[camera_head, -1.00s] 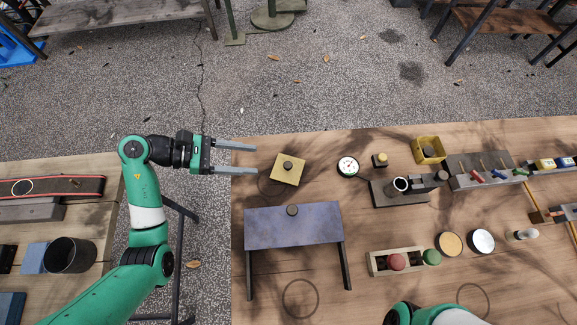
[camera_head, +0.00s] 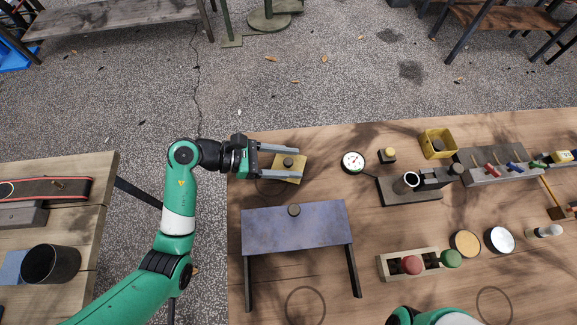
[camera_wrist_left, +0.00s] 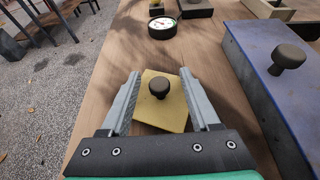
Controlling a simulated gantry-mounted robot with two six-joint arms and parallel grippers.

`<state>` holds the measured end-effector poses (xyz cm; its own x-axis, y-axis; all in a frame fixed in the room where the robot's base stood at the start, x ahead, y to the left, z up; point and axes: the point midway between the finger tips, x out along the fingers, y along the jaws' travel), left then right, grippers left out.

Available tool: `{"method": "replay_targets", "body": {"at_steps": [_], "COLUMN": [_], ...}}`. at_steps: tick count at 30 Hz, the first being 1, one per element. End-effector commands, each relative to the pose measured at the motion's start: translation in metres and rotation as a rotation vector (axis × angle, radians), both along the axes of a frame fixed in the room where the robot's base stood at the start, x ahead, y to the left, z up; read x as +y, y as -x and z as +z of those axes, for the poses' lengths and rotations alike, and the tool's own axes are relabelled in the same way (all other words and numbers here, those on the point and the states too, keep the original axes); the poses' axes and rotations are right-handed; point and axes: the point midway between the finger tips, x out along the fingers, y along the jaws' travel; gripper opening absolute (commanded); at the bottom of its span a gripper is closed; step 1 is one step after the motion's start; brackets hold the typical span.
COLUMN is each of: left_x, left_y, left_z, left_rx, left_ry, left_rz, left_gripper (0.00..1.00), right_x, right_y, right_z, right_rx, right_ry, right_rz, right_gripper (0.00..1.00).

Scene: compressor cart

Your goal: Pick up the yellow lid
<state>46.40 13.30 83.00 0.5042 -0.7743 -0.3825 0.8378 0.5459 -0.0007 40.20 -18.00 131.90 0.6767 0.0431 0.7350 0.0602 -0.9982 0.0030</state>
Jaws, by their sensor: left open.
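The yellow lid (camera_head: 290,175) is a flat square plate with a dark round knob (camera_head: 288,162) on top. It lies on the wooden table near its left edge. My left gripper (camera_head: 294,164) is open, with one finger on each side of the knob in the head view. In the left wrist view the lid (camera_wrist_left: 162,114) and its knob (camera_wrist_left: 159,87) show between the two spread fingers (camera_wrist_left: 160,95), apart from both. The fingers hide parts of the lid's edges. Of my right arm only a green and white part shows at the bottom of the head view; its gripper is not seen.
A blue-topped stand (camera_head: 325,226) with a dark knob (camera_head: 294,210) stands in front of the lid. A round gauge (camera_head: 353,162), a small yellow-topped block (camera_head: 387,155) and a yellow bin (camera_head: 437,144) stand to the right. Bare wood lies between lid and gauge.

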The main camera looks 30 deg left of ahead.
Motion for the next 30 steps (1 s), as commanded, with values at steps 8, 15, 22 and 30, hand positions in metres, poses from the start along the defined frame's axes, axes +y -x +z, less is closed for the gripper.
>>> {"method": "replay_targets", "body": {"at_steps": [8,15,22,30], "left_x": [0.0004,0.0005,0.0005,0.0006], "left_y": [-0.0001,0.0000,0.0000,-0.0001], "left_z": [0.0011,0.0011,0.0011,0.0106], "left_rx": [0.000,0.000,-0.001,-0.002], "left_ry": [0.000,0.000,-0.001,0.000], "left_rz": [0.001,0.001,0.001,0.001], "left_gripper": [0.43,0.00,0.00,0.00], "right_x": [0.0001,0.0001,0.0000,0.0000], "right_y": [0.0001,0.0001,0.0001,0.0001], "right_z": [0.0011,0.0011,0.0011,0.0085], "right_rx": [0.000,0.000,0.000,0.000], "right_ry": [0.000,0.000,0.000,0.000], "right_rz": [0.000,0.000,0.000,0.000], "right_gripper": [0.50,0.50,0.50,0.50]}}
